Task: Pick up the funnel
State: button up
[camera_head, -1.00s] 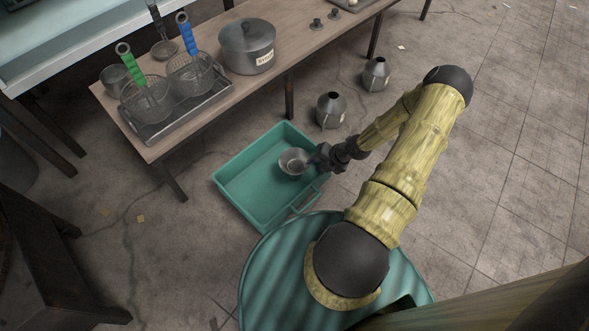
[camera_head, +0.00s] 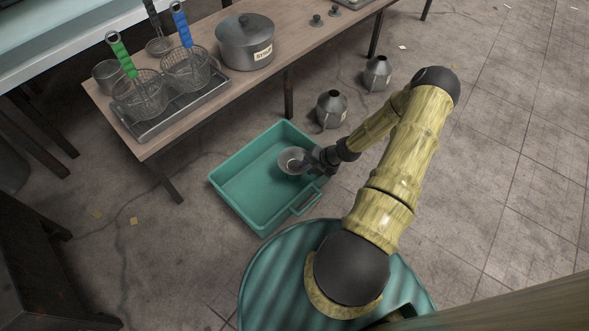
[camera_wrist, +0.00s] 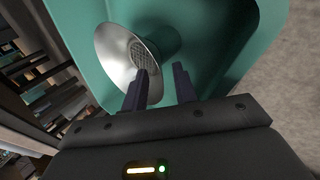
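The funnel (camera_head: 291,160) is a shiny grey metal cone with a mesh inside. It shows at the right side of the teal tray (camera_head: 232,194), within its outline. In the wrist view the funnel (camera_wrist: 118,62) is tilted, with its wide mouth toward the left. My gripper (camera_head: 308,160) is at the funnel's right side. In the wrist view my gripper (camera_wrist: 162,72) has its two dark fingers apart. The left fingertip overlaps the funnel's mouth by the mesh, and the right one is beside its outer wall. I cannot tell whether either finger touches it.
Two grey metal cans (camera_head: 331,108) (camera_head: 376,73) stand on the floor behind the tray. A wooden table (camera_head: 276,72) at the back carries a lidded pot (camera_head: 245,42) and wire baskets (camera_head: 140,92).

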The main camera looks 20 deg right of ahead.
jog(key=shift+f, duration=0.1)
dwell(0.5)
jog(key=shift+w, duration=0.1)
grip_shut()
notch_tip(320, 180, up, 18)
jog(key=p, duration=1.1)
